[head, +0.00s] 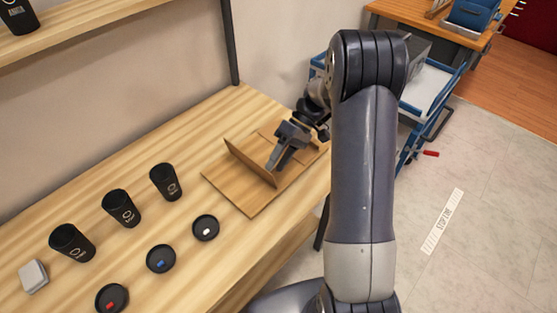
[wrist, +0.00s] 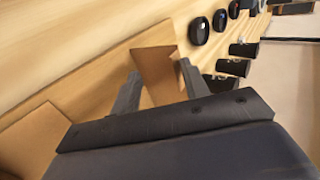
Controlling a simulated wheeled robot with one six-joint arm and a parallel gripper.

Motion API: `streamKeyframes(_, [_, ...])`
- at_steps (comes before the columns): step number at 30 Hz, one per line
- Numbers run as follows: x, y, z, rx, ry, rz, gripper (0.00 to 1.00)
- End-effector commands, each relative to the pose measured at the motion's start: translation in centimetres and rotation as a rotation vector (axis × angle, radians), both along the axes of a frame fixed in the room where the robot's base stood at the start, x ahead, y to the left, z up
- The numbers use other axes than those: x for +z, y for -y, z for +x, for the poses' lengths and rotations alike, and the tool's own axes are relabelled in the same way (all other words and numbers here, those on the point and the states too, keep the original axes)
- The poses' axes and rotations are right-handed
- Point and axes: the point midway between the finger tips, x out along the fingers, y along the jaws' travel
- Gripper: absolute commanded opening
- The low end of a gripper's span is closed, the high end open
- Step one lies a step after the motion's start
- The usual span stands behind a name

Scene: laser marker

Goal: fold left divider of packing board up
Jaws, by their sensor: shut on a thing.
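The packing board (head: 240,198) is a flat wooden board on the table. Its left divider (head: 247,160) stands up from the board as a thin brown panel, seemingly close to upright. My gripper (head: 272,167) reaches down from the upper right to the divider's near end and is shut on it. In the wrist view the divider (wrist: 158,72) shows between the two fingers of my gripper (wrist: 160,88). The board's bare part also shows in the wrist view (wrist: 95,80). My gripper and arm hide part of the board's right side.
Several black cups (head: 121,208) stand left of the board. Black lids (head: 205,228) with coloured marks lie in front of them. A light grey block (head: 33,276) is at far left. A blue cart (head: 432,88) stands beyond the table's right end.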

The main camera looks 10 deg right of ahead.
Motion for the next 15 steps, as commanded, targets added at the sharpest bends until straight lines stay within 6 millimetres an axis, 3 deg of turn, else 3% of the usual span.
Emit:
streamKeyframes(1, [-0.7, 0.3, -0.2, 0.001, -0.004, -0.013, 0.25])
streamKeyframes(8, [-0.6, 0.3, -0.1, 0.001, -0.005, -0.013, 0.25])
streamKeyframes(15, [1.2, 1.9, 1.0, -0.001, 0.001, -0.011, 0.25])
